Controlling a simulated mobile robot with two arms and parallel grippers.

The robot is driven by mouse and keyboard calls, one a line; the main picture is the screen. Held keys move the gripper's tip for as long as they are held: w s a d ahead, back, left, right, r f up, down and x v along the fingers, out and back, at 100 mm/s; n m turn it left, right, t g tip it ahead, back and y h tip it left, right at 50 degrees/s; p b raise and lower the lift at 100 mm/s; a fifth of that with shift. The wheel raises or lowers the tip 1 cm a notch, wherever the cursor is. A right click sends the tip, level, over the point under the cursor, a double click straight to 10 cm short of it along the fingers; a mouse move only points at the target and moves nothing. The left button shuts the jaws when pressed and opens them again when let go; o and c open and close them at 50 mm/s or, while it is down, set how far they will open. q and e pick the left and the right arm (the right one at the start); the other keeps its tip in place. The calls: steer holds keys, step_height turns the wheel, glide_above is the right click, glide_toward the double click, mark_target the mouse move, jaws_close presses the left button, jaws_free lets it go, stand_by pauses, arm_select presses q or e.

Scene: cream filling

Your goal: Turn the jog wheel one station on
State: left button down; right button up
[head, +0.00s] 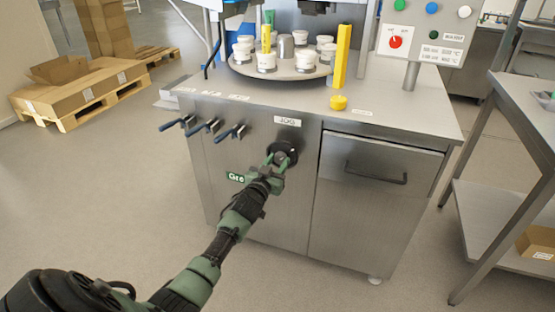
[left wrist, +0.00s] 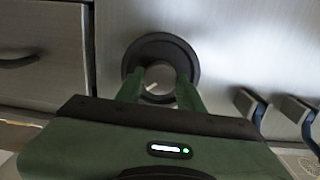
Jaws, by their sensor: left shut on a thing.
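The jog wheel (head: 287,149) is a black round knob on the steel front of the machine, under a "JOG" label (head: 287,121). In the left wrist view the wheel (left wrist: 187,54) shows a black disc with a grey hub (left wrist: 159,77) that bears a white mark. My left gripper (head: 272,162) reaches it from the front. In the left wrist view its two green fingers (left wrist: 160,88) are shut on the hub, one on each side. The round turntable (head: 272,71) on top carries several white cups (head: 305,60). My right gripper is not in view.
Three lever handles (head: 204,127) stick out left of the wheel. A drawer (head: 377,165) is to its right. A yellow knob (head: 338,102) and yellow post (head: 341,56) stand on the worktop. A steel table (head: 510,90) is at right, and cardboard boxes (head: 82,88) on a pallet at left.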

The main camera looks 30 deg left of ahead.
arm_select(q)
steer(key=shift+m, duration=0.9)
steer(key=m, duration=0.2)
steer(key=shift+f+m+p, duration=0.1)
steer(key=shift+m+p, duration=0.2)
steer(key=shift+d+m, duration=0.1)
steer(key=shift+m, duration=1.7)
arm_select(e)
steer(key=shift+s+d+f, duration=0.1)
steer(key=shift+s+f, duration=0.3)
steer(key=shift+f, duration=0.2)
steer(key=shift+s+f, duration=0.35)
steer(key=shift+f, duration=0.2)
arm_select(q)
steer(key=shift+y, duration=0.3)
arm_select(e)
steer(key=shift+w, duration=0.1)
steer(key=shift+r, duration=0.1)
arm_select(q)
steer(key=c, duration=0.9)
jaws_free()
steer(key=shift+s, duration=0.1)
